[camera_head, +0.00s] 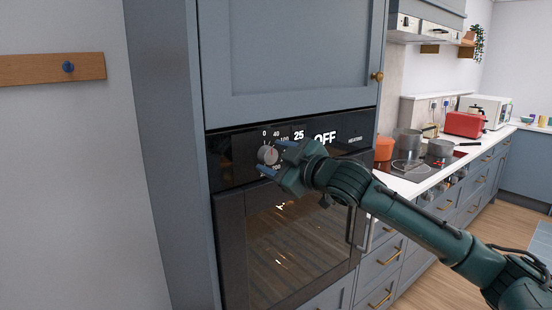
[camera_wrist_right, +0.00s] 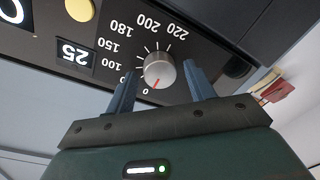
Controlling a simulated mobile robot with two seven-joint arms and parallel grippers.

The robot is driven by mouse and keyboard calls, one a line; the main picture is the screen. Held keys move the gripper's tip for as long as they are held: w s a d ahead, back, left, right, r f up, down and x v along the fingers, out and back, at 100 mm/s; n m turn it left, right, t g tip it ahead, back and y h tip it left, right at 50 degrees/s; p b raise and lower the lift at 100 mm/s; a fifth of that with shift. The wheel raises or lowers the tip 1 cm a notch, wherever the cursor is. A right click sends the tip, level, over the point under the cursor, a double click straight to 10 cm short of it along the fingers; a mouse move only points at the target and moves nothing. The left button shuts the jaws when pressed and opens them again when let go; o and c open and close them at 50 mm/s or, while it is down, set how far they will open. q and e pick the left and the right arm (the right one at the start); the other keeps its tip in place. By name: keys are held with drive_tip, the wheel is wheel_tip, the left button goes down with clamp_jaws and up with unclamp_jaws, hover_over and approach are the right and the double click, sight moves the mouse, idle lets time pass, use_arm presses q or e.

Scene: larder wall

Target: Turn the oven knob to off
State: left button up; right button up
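The oven knob (camera_head: 267,155) is a round silver dial on the black oven control panel (camera_head: 231,160). In the right wrist view the panel is upside down, and the knob (camera_wrist_right: 159,70) shows a red mark at its edge, pointing toward the 0 on the printed scale. My right gripper (camera_head: 276,157) is in front of the panel with its two blue fingers apart. In the wrist view its fingers (camera_wrist_right: 160,72) stand one on each side of the knob, with visible gaps. How close the tips are to the panel is hard to tell. My left gripper is not in view.
A display reading 25 (camera_head: 298,135) and a lit OFF sign (camera_head: 325,137) are on the panel. The oven door (camera_head: 290,250) is below, a cabinet door (camera_head: 290,60) above. An orange pot (camera_head: 384,148) and a hob with pans stand to the right.

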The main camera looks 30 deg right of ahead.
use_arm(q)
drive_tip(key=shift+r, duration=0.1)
use_arm(e)
drive_tip(key=shift+o, duration=0.2)
drive_tip(key=shift+s+d+f+b, duration=0.15)
drive_tip(key=shift+s+b, duration=0.2)
drive_tip(key=shift+s, duration=0.1)
use_arm(q)
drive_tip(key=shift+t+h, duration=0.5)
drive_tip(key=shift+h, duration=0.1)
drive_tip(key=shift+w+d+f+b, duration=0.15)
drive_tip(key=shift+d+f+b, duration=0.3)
drive_tip(key=shift+b, duration=0.95)
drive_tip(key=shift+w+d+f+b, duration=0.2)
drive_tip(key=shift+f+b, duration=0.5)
drive_tip(key=shift+b, duration=0.75)
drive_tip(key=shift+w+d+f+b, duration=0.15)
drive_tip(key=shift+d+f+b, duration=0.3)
drive_tip(key=shift+b, duration=0.95)
use_arm(e)
drive_tip(key=s+d, duration=0.1)
drive_tip(key=s, duration=1.1)
drive_tip(key=shift+d+r, duration=0.2)
drive_tip(key=shift+r, duration=0.15)
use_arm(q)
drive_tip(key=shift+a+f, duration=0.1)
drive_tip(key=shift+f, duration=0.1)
